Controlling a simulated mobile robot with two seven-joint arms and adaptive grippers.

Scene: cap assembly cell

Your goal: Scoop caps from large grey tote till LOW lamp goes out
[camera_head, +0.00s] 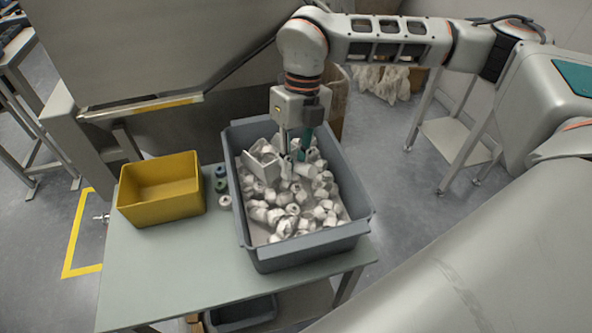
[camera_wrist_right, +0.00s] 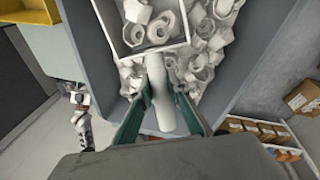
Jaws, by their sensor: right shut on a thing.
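The large grey tote (camera_head: 245,235) stands on the table, its floor largely covered by a pile of white caps (camera_head: 300,215). My right gripper (camera_head: 295,152) is inside the tote's far part, pointing down. In the right wrist view its green fingers (camera_wrist_right: 161,92) are shut on the pale handle of a white scoop (camera_wrist_right: 158,105). The scoop's box-shaped pan (camera_head: 262,166) is tilted among the caps, and several caps show in it in the wrist view. My left gripper is not in view. I cannot make out a LOW lamp.
A yellow bin (camera_head: 160,208), empty as far as I see, stands left of the tote on the table (camera_head: 150,275). A large grey metal hopper (camera_head: 150,50) rises behind. The table's front left is clear.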

